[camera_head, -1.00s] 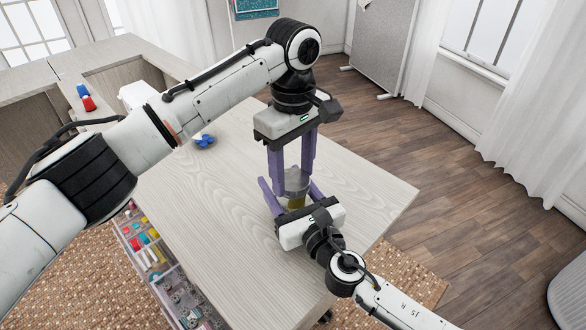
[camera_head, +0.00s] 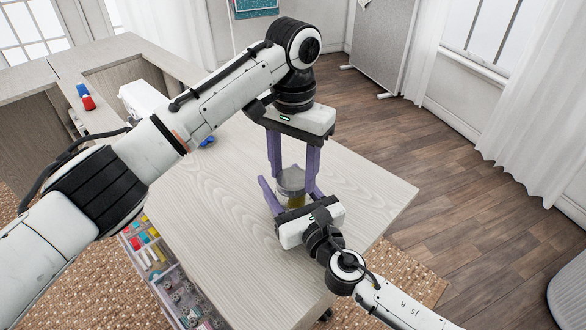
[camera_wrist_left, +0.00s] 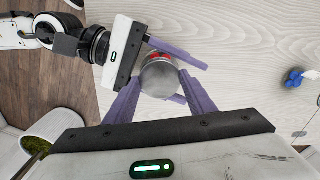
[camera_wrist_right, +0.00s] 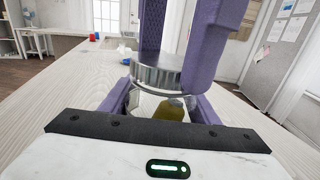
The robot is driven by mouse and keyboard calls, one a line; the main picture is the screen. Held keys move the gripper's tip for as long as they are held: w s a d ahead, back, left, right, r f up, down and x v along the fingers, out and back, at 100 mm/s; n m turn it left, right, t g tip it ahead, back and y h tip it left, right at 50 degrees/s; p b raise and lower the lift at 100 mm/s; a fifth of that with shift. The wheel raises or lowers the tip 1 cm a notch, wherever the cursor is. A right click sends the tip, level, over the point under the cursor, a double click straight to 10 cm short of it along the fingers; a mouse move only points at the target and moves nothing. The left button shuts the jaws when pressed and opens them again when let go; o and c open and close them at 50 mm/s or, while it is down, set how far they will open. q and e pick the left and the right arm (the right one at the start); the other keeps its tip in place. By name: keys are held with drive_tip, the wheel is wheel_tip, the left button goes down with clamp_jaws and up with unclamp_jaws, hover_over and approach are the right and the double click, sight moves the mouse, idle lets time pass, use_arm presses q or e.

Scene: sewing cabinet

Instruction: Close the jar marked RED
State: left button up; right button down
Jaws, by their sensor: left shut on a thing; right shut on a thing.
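A small clear glass jar (camera_head: 294,202) with olive-coloured contents stands upright near the table's right end. It also shows in the right wrist view (camera_wrist_right: 146,104). A silver lid (camera_head: 291,180) is on its mouth, roughly level; I cannot tell how tightly it sits. The lid appears from above in the left wrist view (camera_wrist_left: 160,78), with a bit of red beside it; no marking is readable. My left gripper (camera_head: 294,175) points down and is shut on the lid. My right gripper (camera_head: 288,192) comes in from the front and is shut around the jar's body.
A blue object (camera_head: 207,141) lies on the pale wood table (camera_head: 225,215). A red cup (camera_head: 89,103) and a blue cup (camera_head: 82,90) stand at the far left. An open drawer (camera_head: 165,268) of sewing supplies sticks out at the front. The table around the jar is clear.

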use_arm(q)
drive_tip(key=m, duration=0.6)
drive_tip(key=shift+m, duration=0.4)
use_arm(e)
drive_tip(key=shift+f, duration=0.1)
use_arm(q)
drive_tip(key=m, duration=0.5)
drive_tip(key=o, duration=1.2)
drive_tip(key=shift+c, duration=0.2)
drive_tip(key=shift+r, duration=2.25)
drive_tip(key=shift+c, duration=0.3)
